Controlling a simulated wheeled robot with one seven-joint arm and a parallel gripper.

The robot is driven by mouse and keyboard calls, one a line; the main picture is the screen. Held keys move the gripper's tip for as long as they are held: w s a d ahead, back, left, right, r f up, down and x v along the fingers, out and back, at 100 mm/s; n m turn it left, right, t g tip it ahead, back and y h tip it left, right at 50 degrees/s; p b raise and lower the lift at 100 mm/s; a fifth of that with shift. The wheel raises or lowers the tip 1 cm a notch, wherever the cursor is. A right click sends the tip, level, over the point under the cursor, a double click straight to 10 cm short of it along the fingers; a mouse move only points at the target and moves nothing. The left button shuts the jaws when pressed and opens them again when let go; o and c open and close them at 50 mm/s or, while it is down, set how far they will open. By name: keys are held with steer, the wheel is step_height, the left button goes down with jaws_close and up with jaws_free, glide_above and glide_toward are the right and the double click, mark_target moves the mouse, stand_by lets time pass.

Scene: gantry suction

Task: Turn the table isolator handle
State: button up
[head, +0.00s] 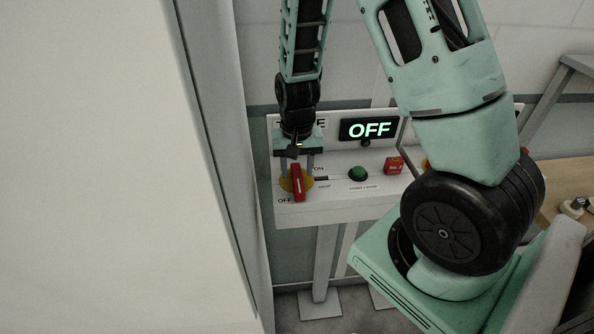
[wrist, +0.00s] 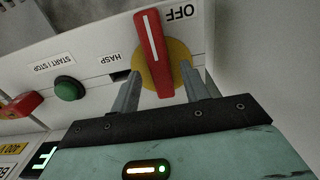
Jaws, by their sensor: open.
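The isolator handle (head: 298,183) is a red bar with a white line on a yellow round plate (head: 284,185), on the left of a white control panel. It stands nearly upright in the head view, with the labels ON above and OFF below left. In the wrist view the red handle (wrist: 152,52) lies between and beyond the two grey fingers of my gripper (wrist: 168,88). The fingers are open, one on each side of the handle's near end; I cannot tell whether either touches it. In the head view my gripper (head: 297,163) is above the handle and partly hides the plate.
A display (head: 369,130) reads OFF. A green button (head: 358,174) labelled START / STOP and a red block (head: 393,165) are right of the handle. A tall pale wall or cabinet side (head: 110,170) stands close on the left. A wooden surface (head: 565,200) is at far right.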

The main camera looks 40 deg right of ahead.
steer(key=shift+f, duration=1)
jaws_close()
